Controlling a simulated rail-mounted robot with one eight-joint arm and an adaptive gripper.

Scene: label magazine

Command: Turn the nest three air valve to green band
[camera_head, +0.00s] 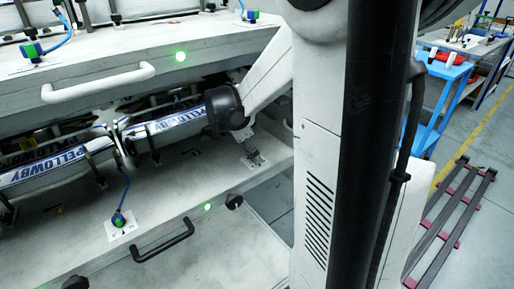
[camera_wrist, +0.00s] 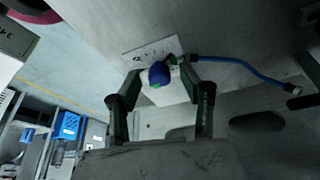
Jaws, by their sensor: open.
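In the wrist view a valve with a round blue knob (camera_wrist: 159,74) and a bit of green stands on a white label plate (camera_wrist: 140,52). The plate's lettering is too small to read for sure. A blue hose (camera_wrist: 235,62) runs from it to the right. My gripper (camera_wrist: 161,78) is open, with one finger on each side of the knob; whether they touch it I cannot tell. In the head view my gripper (camera_head: 252,157) is over a small plate at the right end of the lower shelf, and hides the valve there.
Another blue and green valve (camera_head: 118,219) with a hose stands on the lower shelf. Label reels marked PELLOWBY (camera_head: 165,124) lie behind. A black handle (camera_head: 162,241) and a green lamp (camera_head: 208,207) are on the shelf's front. A blue cart (camera_head: 440,90) stands at right.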

